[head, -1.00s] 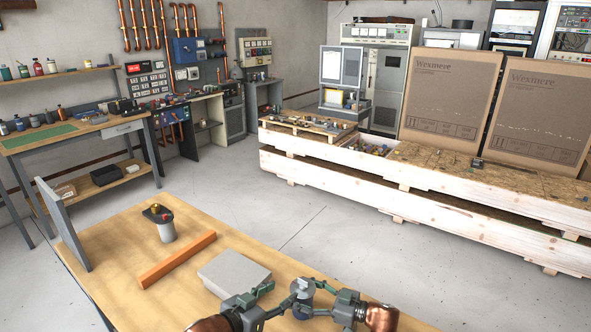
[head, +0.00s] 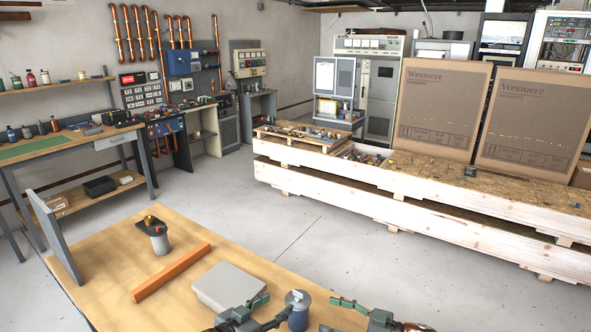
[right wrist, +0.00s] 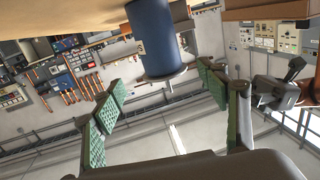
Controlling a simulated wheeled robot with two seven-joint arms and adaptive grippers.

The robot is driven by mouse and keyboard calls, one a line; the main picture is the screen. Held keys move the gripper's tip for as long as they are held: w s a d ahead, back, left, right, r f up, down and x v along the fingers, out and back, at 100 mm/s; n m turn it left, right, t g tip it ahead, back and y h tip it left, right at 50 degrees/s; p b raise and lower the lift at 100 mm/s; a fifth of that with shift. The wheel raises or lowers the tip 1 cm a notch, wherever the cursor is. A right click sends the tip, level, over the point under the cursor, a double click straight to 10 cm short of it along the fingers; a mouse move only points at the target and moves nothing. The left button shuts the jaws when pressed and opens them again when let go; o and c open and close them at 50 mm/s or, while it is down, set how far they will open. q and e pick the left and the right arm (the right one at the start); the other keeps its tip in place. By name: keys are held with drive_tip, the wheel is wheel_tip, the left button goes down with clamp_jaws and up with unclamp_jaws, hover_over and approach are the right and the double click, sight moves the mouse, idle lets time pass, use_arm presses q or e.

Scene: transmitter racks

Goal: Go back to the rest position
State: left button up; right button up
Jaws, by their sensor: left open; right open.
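A dark blue cylinder with a grey top (head: 297,312) stands upright near the front edge of the wooden table (head: 185,302). It also shows in the right wrist view (right wrist: 153,38), beyond my open fingers. My left gripper (head: 268,311) is open just left of the cylinder, partly cut off by the bottom of the head view. My right gripper (head: 333,314) is open just right of the cylinder, its green-padded fingers spread in the right wrist view (right wrist: 163,95). Neither gripper holds anything.
Beyond is open floor (head: 270,215), then a wooden crate (head: 340,192).

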sight(296, 291)
drive_tip(key=shift+s+d, duration=0.15)
drive_tip(key=shift+d, duration=0.3)
drive_tip(key=shift+a, duration=0.1)
drive_tip(key=x, duration=1.2)
drive_tip(key=shift+a, duration=0.15)
drive_tip(key=shift+d, duration=0.2)
use_arm(q)
drive_tip(key=shift+x, duration=3.05)
use_arm(e)
drive_tip(key=shift+s, duration=0.1)
use_arm(q)
drive_tip(key=shift+s+a+r, duration=0.1)
